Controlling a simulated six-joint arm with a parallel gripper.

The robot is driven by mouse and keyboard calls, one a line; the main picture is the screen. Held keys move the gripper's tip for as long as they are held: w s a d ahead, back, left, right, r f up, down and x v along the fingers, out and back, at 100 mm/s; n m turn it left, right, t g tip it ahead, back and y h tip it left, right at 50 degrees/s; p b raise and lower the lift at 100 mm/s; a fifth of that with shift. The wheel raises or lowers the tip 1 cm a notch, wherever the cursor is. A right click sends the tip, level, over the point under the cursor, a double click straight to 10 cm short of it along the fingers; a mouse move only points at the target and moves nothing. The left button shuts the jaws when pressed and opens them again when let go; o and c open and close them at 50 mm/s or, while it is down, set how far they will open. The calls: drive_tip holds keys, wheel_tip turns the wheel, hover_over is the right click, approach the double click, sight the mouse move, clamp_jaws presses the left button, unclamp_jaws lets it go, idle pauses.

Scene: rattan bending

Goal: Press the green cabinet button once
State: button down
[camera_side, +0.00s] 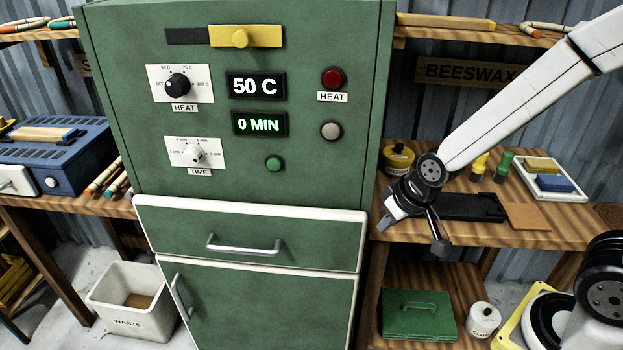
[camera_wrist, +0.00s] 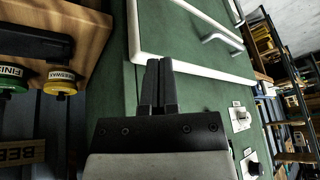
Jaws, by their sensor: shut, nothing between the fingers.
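The green cabinet (camera_side: 255,180) stands in the middle of the side view. Its small round green button (camera_side: 274,164) sits on the front panel, right of the TIME dial and below the 0 MIN display. My gripper (camera_side: 384,224) is shut and empty, to the right of the cabinet near the drawer's right edge and apart from the button. In the wrist view my gripper (camera_wrist: 160,62) shows its fingers together against the green cabinet front (camera_wrist: 190,70). I cannot make out the green button in the wrist view.
The panel also has a red button (camera_side: 333,78), a pale button (camera_side: 331,130), a HEAT dial (camera_side: 178,86) and a TIME dial (camera_side: 194,155). The drawer handle (camera_side: 243,247) juts out below. The right workbench (camera_side: 460,232) holds jars and a black tray (camera_side: 468,207). The space before the panel is clear.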

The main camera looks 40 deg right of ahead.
sight(267, 166)
drive_tip(key=w+a+r+m+t, duration=0.2)
drive_tip(key=w+a+m+t, duration=0.1)
drive_tip(key=w+a+t, duration=0.2)
drive_tip(key=w+a+r+m+t, duration=0.2)
drive_tip(key=w+a+t, duration=0.4)
drive_tip(key=w+a, duration=0.4)
drive_tip(key=shift+a+m+t+h, duration=0.3)
drive_tip(key=shift+a+m, duration=0.5)
drive_tip(key=shift+a, duration=0.3)
drive_tip(key=shift+w+d, duration=0.1)
drive_tip(key=shift+w, duration=0.1)
drive_tip(key=w+d, duration=0.6)
drive_tip(key=shift+w+d, duration=0.65)
idle(3.2)
drive_tip(key=shift+s+a, duration=0.6)
